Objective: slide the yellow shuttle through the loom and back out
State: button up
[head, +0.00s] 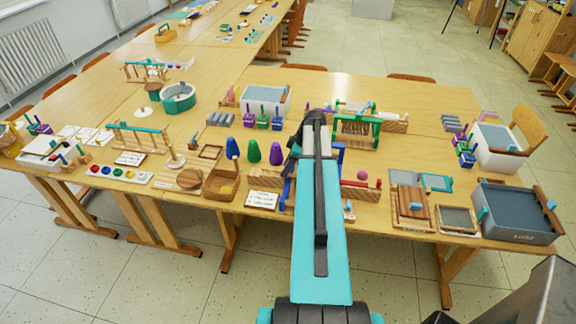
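A loom-like green frame (357,131) with pale threads stands on the middle table, just right of the far end of my arm. I cannot make out a yellow shuttle; my arm covers part of the table beside the frame. My teal and black arm reaches forward over the table from the bottom of the head view. Its far end is beside the green frame, and my gripper's fingers cannot be made out there. Whether it holds anything is hidden.
A red-ended wooden bar (360,184), wooden frames (411,207) and a grey bin (513,214) lie to the right. Bare tabletop (400,92) shows behind the green frame.

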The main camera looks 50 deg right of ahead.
jog(key=shift+c, duration=0.2)
grip_shut()
